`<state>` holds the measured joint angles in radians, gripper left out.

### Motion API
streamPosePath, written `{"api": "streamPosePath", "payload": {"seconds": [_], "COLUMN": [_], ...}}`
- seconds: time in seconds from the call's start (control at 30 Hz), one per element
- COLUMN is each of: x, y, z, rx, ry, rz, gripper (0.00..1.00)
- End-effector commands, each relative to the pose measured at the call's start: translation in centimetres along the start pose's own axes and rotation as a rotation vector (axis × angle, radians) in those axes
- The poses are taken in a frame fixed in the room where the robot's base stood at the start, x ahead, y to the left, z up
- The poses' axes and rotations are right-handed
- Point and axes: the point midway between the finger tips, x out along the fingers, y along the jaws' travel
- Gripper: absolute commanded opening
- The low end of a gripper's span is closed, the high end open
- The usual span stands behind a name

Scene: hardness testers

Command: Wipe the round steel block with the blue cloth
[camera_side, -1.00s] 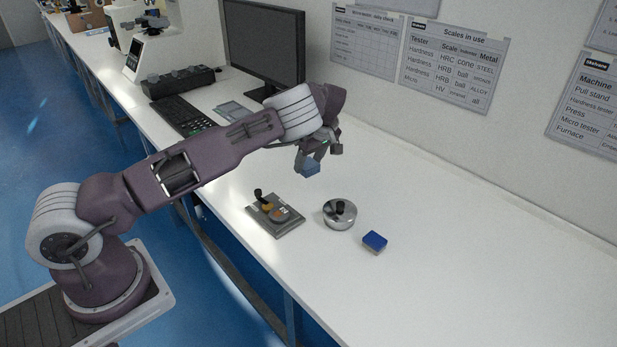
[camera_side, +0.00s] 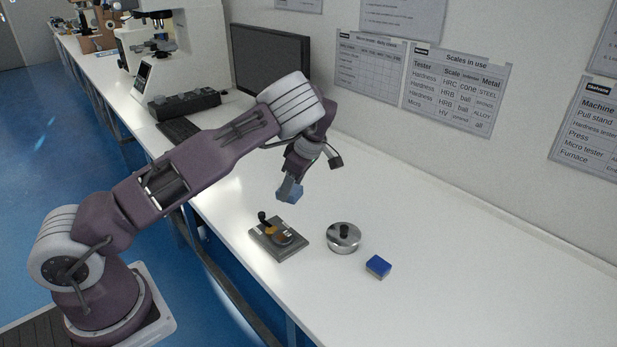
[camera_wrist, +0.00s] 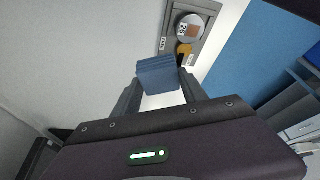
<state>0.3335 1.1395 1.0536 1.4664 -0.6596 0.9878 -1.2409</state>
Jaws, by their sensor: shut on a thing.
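My gripper (camera_side: 291,180) is shut on a folded blue cloth (camera_side: 290,193) and holds it in the air above the bench. The cloth also shows between my fingers in the wrist view (camera_wrist: 158,76). The round steel block (camera_side: 343,240), a shiny low cylinder with a dark knob on top, stands on the white bench to the right of and below the cloth in the side view. It is clear of my gripper. I do not see it in the wrist view.
A grey plate (camera_side: 264,243) with a dark lever and a round disc lies left of the block. A small blue box (camera_side: 378,267) sits to its right. A monitor (camera_side: 268,58) and keyboard (camera_side: 180,130) stand further back. The bench right of the box is clear.

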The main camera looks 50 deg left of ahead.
Motion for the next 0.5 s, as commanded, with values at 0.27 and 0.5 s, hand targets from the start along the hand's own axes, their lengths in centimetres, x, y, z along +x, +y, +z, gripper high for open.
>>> {"api": "streamPosePath", "payload": {"seconds": [0.27, 0.5], "x": [0.1, 1.7], "y": [-6.8, -7.0], "z": [-0.8, -0.2], "rx": [-0.282, -0.29], "ry": [0.02, 0.024], "rz": [-0.129, -0.134], "gripper": [0.18, 0.18]}}
